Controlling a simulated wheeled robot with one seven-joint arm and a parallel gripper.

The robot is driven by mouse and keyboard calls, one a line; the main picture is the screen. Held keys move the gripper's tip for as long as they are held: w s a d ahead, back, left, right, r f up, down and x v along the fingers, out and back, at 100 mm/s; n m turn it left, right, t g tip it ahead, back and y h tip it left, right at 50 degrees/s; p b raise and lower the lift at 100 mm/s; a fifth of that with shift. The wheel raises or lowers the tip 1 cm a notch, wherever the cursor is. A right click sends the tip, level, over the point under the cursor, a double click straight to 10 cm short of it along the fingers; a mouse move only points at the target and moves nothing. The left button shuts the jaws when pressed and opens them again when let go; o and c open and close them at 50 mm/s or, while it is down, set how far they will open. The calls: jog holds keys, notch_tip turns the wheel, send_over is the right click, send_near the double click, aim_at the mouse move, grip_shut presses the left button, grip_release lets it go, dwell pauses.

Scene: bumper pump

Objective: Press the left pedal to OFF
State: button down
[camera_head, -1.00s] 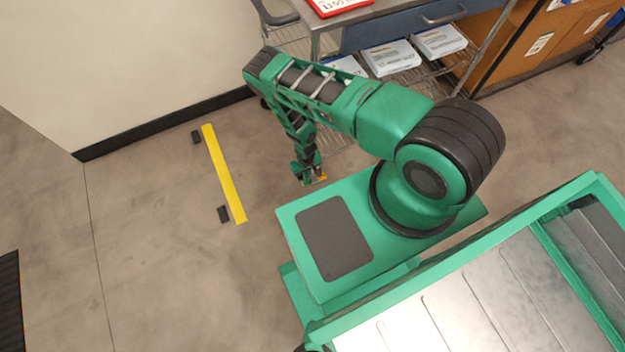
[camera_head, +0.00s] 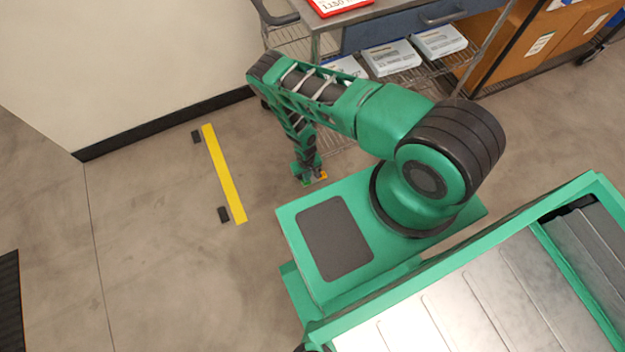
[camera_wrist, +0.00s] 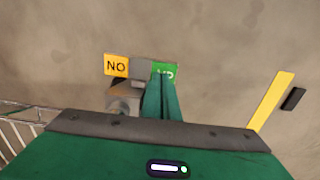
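In the wrist view a small grey pedal unit (camera_wrist: 124,96) stands on the floor. A yellow plate reading "NO" (camera_wrist: 116,66) is at its left and a green plate (camera_wrist: 166,69) at its right, with a grey piece between them. The green plate's lettering is partly covered. My gripper (camera_wrist: 160,80) has its two green fingers together, with nothing seen between them. The fingertips overlap the lower edge of the green plate; I cannot tell whether they touch it. In the head view my gripper (camera_head: 312,180) hangs low, beside a small orange patch.
A yellow floor strip (camera_head: 224,175) with black blocks at its side lies to the left. A wire-shelf cart (camera_head: 345,25) with white boxes stands behind the arm. The wall with its black skirting (camera_head: 165,122) is at the back left. Open floor lies between.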

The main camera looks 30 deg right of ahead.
jog(key=shift+f, duration=0.25)
notch_tip(320, 180, up, 7)
dwell(1.1)
dwell(0.5)
